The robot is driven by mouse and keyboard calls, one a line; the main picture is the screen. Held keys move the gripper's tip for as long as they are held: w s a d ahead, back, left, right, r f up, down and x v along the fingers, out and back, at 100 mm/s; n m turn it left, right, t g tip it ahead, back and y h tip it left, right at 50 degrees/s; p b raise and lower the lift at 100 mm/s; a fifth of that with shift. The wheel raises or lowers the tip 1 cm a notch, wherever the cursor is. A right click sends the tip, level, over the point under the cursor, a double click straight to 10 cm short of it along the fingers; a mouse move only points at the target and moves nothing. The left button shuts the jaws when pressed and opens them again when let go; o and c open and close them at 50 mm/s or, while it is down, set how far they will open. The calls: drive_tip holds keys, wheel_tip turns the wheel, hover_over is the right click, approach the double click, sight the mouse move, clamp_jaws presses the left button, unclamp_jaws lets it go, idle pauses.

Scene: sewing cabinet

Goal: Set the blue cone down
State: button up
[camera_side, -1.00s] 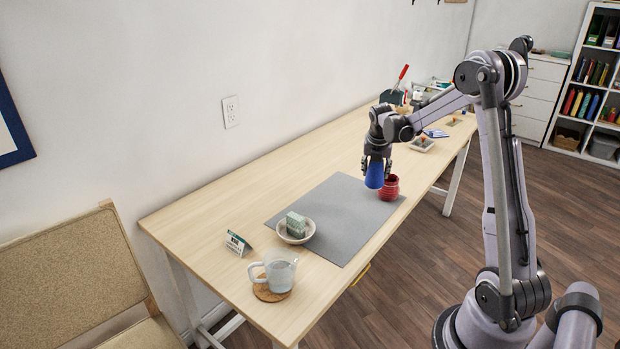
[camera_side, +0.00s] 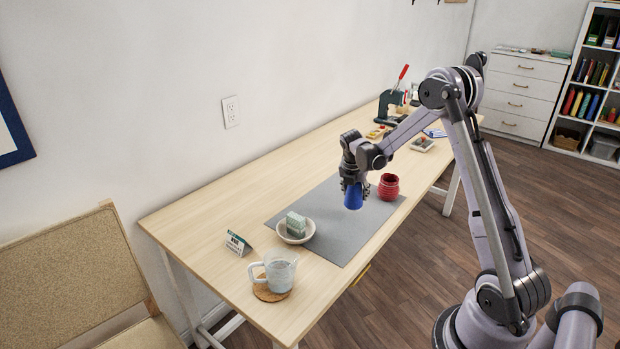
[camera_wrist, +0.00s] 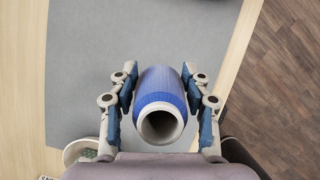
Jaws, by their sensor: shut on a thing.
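The blue cone (camera_side: 353,196) is in my gripper (camera_side: 354,183), over the grey mat (camera_side: 330,226) in the side view. In the wrist view the blue cone (camera_wrist: 161,90) sits between the two fingers of my gripper (camera_wrist: 160,100), with its hollow pale end toward the camera. The fingers are shut on its sides. The cone looks close to the mat, but I cannot tell whether its lower end touches it.
A red jar (camera_side: 388,187) stands on the mat to the right of the cone. The mat's middle is clear.

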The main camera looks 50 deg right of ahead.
sight(353, 202)
drive_tip(key=shift+w+a+f, duration=0.1)
drive_tip(key=shift+w+f, duration=0.1)
drive_tip(key=shift+f, duration=1.95)
drive_tip(key=shift+f, duration=0.15)
drive_tip(key=o, duration=1.2)
